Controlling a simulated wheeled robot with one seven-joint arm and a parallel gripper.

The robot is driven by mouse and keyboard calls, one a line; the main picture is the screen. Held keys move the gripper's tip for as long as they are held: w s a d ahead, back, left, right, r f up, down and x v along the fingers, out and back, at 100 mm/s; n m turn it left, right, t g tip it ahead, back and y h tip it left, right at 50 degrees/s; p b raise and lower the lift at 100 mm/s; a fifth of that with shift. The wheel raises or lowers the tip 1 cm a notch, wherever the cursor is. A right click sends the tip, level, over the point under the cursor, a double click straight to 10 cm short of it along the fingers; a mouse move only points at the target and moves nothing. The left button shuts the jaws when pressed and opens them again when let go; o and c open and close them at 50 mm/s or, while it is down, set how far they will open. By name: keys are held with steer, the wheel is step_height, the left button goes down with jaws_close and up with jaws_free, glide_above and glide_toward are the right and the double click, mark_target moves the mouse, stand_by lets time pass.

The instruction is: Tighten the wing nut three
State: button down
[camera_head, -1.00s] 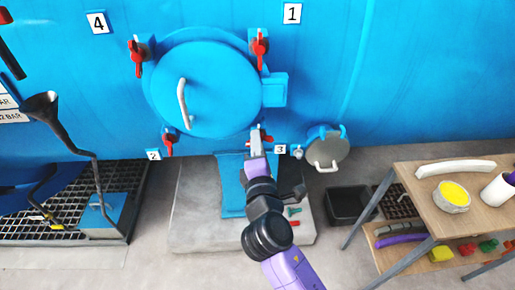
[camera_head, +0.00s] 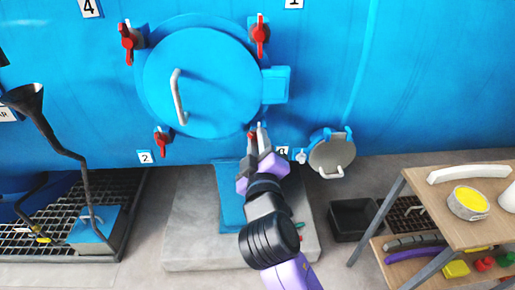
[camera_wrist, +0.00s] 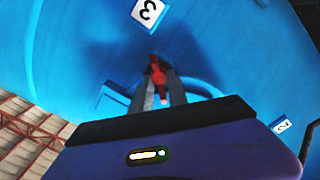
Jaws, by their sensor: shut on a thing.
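Wing nut three is red and sits at the lower right of the round blue hatch (camera_head: 205,85), beside the label 3 (camera_head: 283,151). In the head view only a small bit of the nut (camera_head: 252,135) shows past my gripper (camera_head: 258,138). In the wrist view the red nut (camera_wrist: 158,75) lies between the two grey fingers of my gripper (camera_wrist: 160,95), under the label 3 (camera_wrist: 148,12). My gripper is shut on this nut. The exact finger contact is small and dark in the picture.
Other red wing nuts sit at the hatch's upper right (camera_head: 260,36), upper left (camera_head: 128,42) and lower left (camera_head: 163,141). A small round port (camera_head: 331,153) is right of my gripper. A wooden table (camera_head: 440,205) and a black bin (camera_head: 352,219) stand at the right.

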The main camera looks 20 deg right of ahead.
steer(key=shift+s+d+f+m+b, duration=0.15)
steer(key=shift+m+b, duration=1.4)
steer(key=shift+m, duration=0.9)
steer(key=shift+w+d+r+m+b, duration=0.1)
steer(key=shift+m+b, duration=1.45)
steer(key=shift+m, duration=0.9)
steer(key=c, duration=1.3)
jaws_free()
steer(key=shift+s, duration=0.15)
steer(key=v, duration=0.7)
steer(key=shift+s+a, duration=0.15)
steer(key=shift+s, duration=0.15)
